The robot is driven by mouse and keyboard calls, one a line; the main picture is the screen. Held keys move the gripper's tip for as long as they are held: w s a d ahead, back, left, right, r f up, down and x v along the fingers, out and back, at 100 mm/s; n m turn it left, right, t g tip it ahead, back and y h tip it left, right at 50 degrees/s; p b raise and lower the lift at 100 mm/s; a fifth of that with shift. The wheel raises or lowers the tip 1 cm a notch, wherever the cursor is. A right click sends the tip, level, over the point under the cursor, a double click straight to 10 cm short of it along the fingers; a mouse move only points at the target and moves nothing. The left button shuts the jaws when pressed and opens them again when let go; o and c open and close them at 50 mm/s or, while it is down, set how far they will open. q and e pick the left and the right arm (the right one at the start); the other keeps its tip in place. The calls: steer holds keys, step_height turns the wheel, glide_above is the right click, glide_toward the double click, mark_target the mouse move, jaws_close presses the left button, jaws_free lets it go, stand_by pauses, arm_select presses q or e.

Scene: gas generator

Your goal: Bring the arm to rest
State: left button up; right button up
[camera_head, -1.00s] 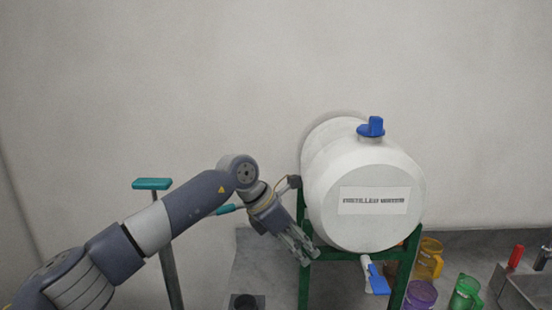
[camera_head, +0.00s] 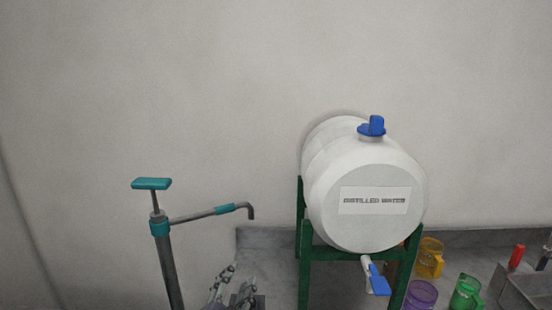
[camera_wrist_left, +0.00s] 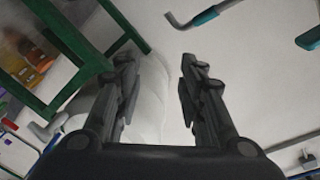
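My left gripper (camera_head: 232,291) shows only by its fingers at the bottom edge of the head view, left of the green stand. In the left wrist view (camera_wrist_left: 158,85) its two fingers are apart with nothing held between them. The rest of the left arm is out of the head view. My right arm and gripper show in neither view.
A white distilled water barrel (camera_head: 365,190) lies on a green stand (camera_head: 304,262), with a blue-handled tap (camera_head: 377,280). A hand pump (camera_head: 165,240) with a teal handle and bent spout stands left. Yellow (camera_head: 429,258), purple (camera_head: 421,295) and green (camera_head: 466,293) mugs stand right.

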arm_select(q)
steer(key=s+a+f+n+g+y, duration=0.35)
steer(key=s+a+f, duration=0.25)
steer(key=s+f, duration=0.3)
steer(key=s+a+f+n+g, duration=0.25)
steer(key=s+f+g, duration=0.3)
steer(key=s, duration=0.55)
steer(key=s+a+f+n+g, duration=0.25)
steer(key=s+f+g, duration=0.35)
steer(key=s, duration=0.6)
step_height(320, 180, down, 30)
steer(key=s+b, duration=0.2)
steer(key=s+a+f, duration=0.2)
steer(key=s+f, duration=0.6)
steer(key=s+a+f+g+b, duration=0.1)
steer(key=s+f, duration=0.7)
steer(key=f, duration=0.1)
steer(key=shift+s+a+h+b, duration=0.3)
steer(key=shift+a+h, duration=0.05)
steer(key=shift+a, duration=0.05)
